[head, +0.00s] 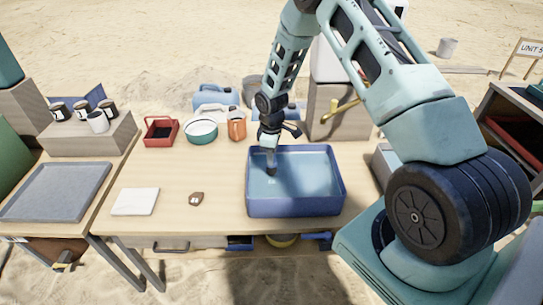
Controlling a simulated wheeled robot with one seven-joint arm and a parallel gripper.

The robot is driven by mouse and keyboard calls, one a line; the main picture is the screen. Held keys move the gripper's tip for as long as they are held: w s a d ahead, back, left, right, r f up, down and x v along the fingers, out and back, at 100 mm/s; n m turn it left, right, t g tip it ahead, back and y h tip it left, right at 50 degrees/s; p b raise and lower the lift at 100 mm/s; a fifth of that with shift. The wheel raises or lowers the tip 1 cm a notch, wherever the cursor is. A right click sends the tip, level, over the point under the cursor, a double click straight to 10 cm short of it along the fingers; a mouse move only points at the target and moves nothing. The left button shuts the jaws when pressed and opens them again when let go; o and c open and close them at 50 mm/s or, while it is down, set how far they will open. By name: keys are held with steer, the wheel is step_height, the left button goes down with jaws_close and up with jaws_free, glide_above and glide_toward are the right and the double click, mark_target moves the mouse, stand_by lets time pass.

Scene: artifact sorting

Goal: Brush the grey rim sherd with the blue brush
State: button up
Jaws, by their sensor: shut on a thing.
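My gripper (270,143) is above the left part of the blue basin (295,206), pointing down. It is shut on a slim upright thing (271,159) that looks like the blue brush; its colour is hard to tell at this size. Its lower end reaches inside the basin, near the left side. A small dark patch shows at that end; I cannot tell whether it is bristles or a sherd. I cannot make out the grey rim sherd for sure. A small brown sherd with a pale mark (196,198) lies on the table, left of the basin.
A white slab (135,201) lies at the table's left front. A grey tray (57,191) is on the left side table. The table between slab and basin is mostly clear.

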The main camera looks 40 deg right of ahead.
steer(key=shift+r+p, duration=2.1)
steer(key=shift+r, duration=1.1)
steer(key=shift+f, duration=0.1)
